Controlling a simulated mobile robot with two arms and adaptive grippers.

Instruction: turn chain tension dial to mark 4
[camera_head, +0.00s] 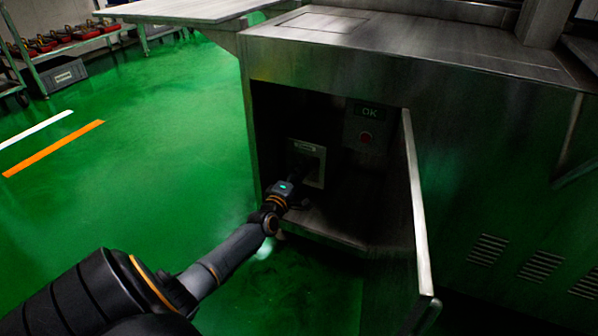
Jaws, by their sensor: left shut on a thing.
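The chain tension dial sits on a light square plate (313,150) on the back wall inside the machine's open cabinet. My left arm reaches in from the lower left, and my left gripper (299,176) is at the plate, shut on the dial. The gripper covers the dial, and the dial's marks are too small and dark to read. My right gripper is not in view.
The cabinet door (414,195) stands open on the right. Beside the plate is a box with a green OK display (369,112) and a red button (366,138). A steel cabinet floor (325,229) lies below. Green floor (170,180) is clear at left.

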